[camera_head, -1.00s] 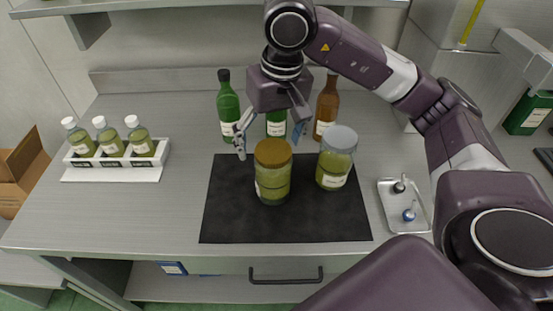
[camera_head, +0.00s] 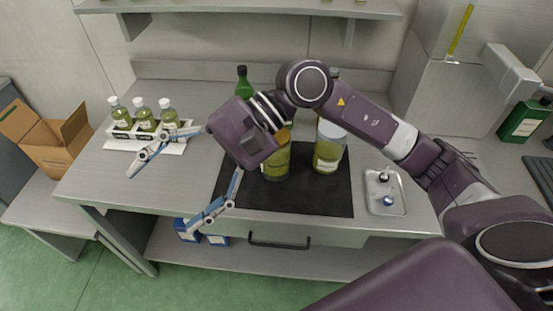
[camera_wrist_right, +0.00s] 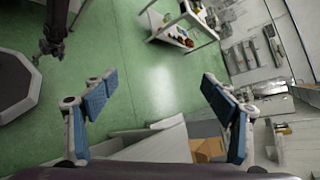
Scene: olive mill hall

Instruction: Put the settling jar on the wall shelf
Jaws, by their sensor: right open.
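Two jars of yellow-green liquid stand upright on the black mat (camera_head: 315,205). I cannot tell which is the settling jar. The amber-lidded jar (camera_head: 277,162) is partly hidden behind my right wrist; the pale-lidded jar (camera_head: 327,156) stands to its right. The wall shelf (camera_head: 230,6) runs along the top of the head view, its upper side only partly seen. My right gripper (camera_head: 170,195) is wide open and empty, left of the jars, with its fingers pointing left. In the wrist view the gripper (camera_wrist_right: 158,85) has only floor and distant furniture between its fingers.
A white rack (camera_head: 150,138) with small bottles stands at the bench's left. A green bottle (camera_head: 243,83) stands behind my wrist, with a brown one partly hidden. A metal tray (camera_head: 385,192) lies at right. A cardboard box (camera_head: 55,140) sits left of the bench.

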